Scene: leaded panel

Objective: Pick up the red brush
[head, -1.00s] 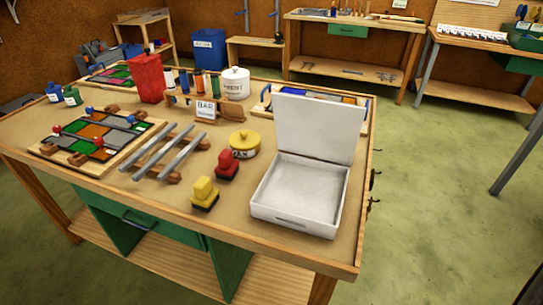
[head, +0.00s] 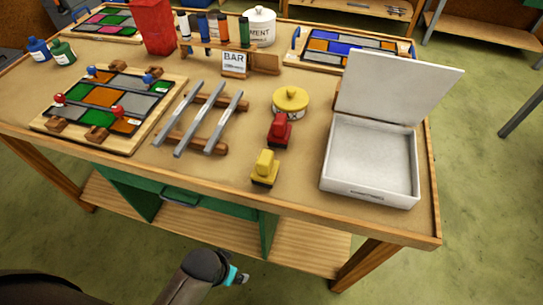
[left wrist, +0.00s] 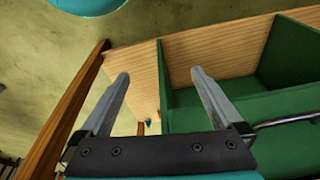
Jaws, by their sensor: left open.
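The red brush (head: 280,131), a red handle block on a dark base, stands on the workbench between the yellow brush (head: 265,168) in front and a round yellow-lidded tin (head: 291,102) behind. My left gripper (left wrist: 160,78) is open and empty in the left wrist view, with the bench's green drawer front and wooden lower shelf beyond its fingers. In the head view my left arm comes in at the bottom, below the bench top's front edge and well apart from the red brush. The fingers are not clear there. My right gripper is not in view.
An open white box (head: 368,160) with raised lid stands right of the brushes. Left are a rack of grey bars (head: 200,118) and a coloured glass panel (head: 108,105). The workbench (head: 225,165) has a protruding front edge and a drawer handle (head: 180,196) below.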

